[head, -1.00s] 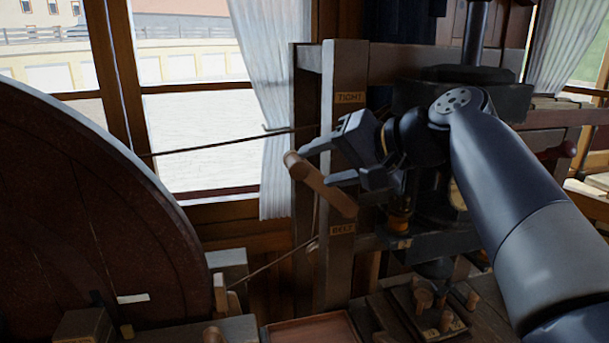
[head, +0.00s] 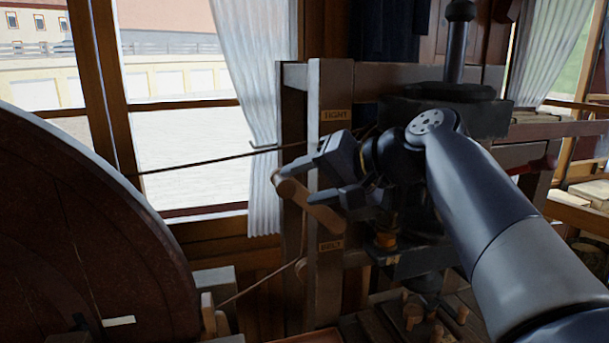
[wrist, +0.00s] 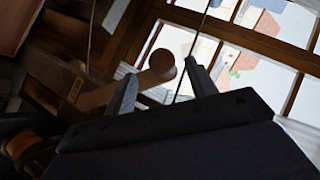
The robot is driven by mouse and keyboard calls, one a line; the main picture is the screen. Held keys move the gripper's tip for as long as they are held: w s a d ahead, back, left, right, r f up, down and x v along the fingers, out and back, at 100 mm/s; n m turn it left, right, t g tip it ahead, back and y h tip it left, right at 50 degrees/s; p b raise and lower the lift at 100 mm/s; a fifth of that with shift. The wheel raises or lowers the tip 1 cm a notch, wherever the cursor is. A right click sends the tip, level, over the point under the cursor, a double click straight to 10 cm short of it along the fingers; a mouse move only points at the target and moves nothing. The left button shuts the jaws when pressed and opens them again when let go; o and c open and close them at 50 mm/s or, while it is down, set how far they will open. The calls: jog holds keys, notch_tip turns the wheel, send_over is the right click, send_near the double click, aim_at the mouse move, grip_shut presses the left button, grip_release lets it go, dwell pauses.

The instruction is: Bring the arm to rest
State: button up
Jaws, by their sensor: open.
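My gripper (head: 300,184) is open in the head view, at the wooden post with the labels. Its two fingers point left, near the round end of a wooden lever (head: 322,215). In the wrist view the lever's round end (wrist: 160,68) shows in the gap between the two spread fingertips (wrist: 163,85). I cannot tell whether a finger touches the lever. Nothing is held. My arm reaches in from the lower right.
The post (head: 328,85) carries a TIGHT label (head: 336,115) above and a BELT label (head: 331,245) below. A cord (head: 215,161) runs from the large dark wheel (head: 70,220) past the gripper. A dark machine (head: 450,115) stands behind my arm. A curtained window is behind.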

aim_at(281, 189)
jog(key=p+x, duration=0.1)
jog(key=x, duration=0.6)
jog(key=shift+w+d+r+p, duration=0.15)
jog(key=shift+r+p, duration=0.1)
jog(key=shift+p, duration=0.05)
jog(key=shift+f, duration=0.1)
